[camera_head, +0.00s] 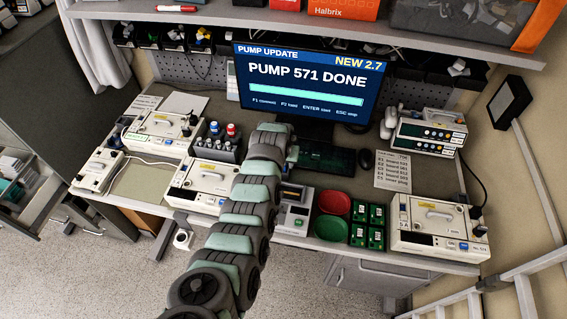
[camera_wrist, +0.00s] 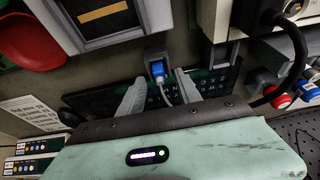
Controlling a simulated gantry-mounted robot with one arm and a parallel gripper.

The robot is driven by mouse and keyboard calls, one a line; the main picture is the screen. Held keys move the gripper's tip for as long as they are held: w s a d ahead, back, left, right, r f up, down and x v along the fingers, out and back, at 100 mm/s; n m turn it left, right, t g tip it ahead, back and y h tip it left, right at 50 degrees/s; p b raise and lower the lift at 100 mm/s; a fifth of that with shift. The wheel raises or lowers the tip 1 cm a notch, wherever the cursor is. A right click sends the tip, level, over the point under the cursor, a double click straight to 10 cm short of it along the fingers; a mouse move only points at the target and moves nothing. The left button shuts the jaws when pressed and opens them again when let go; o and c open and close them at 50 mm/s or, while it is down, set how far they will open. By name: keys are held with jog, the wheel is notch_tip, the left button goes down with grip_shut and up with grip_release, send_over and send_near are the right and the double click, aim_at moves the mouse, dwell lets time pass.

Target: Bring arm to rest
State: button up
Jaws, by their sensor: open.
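My arm (camera_head: 245,210) reaches from the bottom of the head view up to the desk, ending in front of the monitor. It hides my gripper there. In the wrist view my gripper (camera_wrist: 159,78) is open, its two pale fingers apart above the dark keyboard (camera_wrist: 85,101). A blue plug (camera_wrist: 157,68) with a pale cable shows between the fingers. I cannot tell whether they touch it. The monitor (camera_head: 307,75) reads "PUMP 571 DONE" and "NEW 2.7".
Pumps stand on the desk at left (camera_head: 160,132), centre (camera_head: 205,177) and right (camera_head: 437,220). A grey device (camera_head: 292,215), red dish (camera_head: 334,202), green dish (camera_head: 331,229) and several green modules (camera_head: 367,225) lie right of my arm. A shelf (camera_head: 210,14) overhangs the back.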

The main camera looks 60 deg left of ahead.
notch_tip(320, 180, up, 6)
jog(key=p, duration=0.2)
jog(key=shift+p, duration=0.3)
